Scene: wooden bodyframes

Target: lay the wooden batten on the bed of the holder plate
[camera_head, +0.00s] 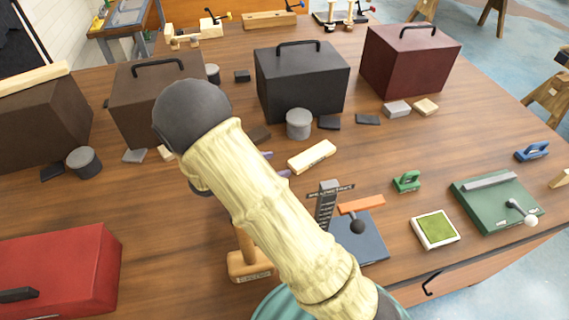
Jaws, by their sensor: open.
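A short pale wooden batten (312,156) lies flat on the table, right of the middle of the view. My gripper (274,164) is mostly hidden behind my pale arm; two small purplish tips show just left of the batten. It is open, and whether it touches the batten cannot be told. Two plates stand to the right: a blue one (372,247) with an orange lever, a black ball and an upright scale, and a green one (478,217) with a grey bar and a white-knobbed lever. Which is the holder plate is unclear. Both look free of wood.
Brown (160,95), black (300,85) and dark red (408,65) boxes stand behind the batten. A grey cylinder (299,124) stands close behind it. A stamp pad (435,229) and a green stamp (407,181) lie between the plates. A red box (75,265) is front left.

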